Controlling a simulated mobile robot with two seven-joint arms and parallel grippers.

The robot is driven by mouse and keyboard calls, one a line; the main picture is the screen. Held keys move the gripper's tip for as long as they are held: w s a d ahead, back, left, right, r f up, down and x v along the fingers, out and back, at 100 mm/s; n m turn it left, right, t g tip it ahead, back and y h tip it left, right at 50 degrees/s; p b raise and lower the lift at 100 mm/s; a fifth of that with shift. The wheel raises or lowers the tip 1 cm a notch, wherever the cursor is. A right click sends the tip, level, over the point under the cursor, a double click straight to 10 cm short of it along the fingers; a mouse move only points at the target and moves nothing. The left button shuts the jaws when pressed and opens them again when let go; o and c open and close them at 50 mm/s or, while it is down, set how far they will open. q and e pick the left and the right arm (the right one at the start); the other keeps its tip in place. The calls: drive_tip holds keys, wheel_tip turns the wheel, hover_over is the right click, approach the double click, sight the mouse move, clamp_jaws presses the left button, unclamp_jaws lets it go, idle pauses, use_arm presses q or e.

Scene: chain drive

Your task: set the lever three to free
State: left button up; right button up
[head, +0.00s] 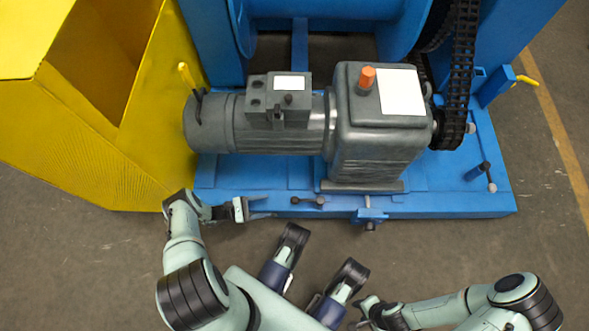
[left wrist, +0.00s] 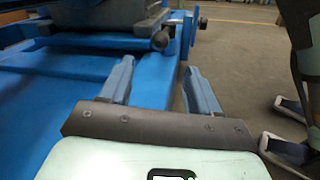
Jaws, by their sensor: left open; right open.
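Several levers show and I see no numbers on them, so I cannot tell which is lever three. A dark lever with a round knob (head: 308,201) lies along the blue base's front edge. My left gripper (head: 268,207) is open and empty just left of it, apart from it. In the left wrist view, a dark round knob (left wrist: 160,40) shows beyond the open left gripper (left wrist: 160,78). Another dark lever (head: 488,172) is at the base's right end, and one (head: 198,102) is at the motor's left end. My right gripper (head: 362,308) is open, low in the head view.
A grey motor and gearbox (head: 350,150) with an orange cap (head: 367,76) stands on the blue base (head: 450,205). A chain (head: 460,60) runs at its right. A yellow housing (head: 90,150) is at left. The floor in front is clear apart from my arms.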

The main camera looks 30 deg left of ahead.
sight(295, 200)
use_arm(q)
drive_tip(key=x, duration=1.2)
drive_tip(key=shift+w+d, duration=0.2)
clamp_jaws()
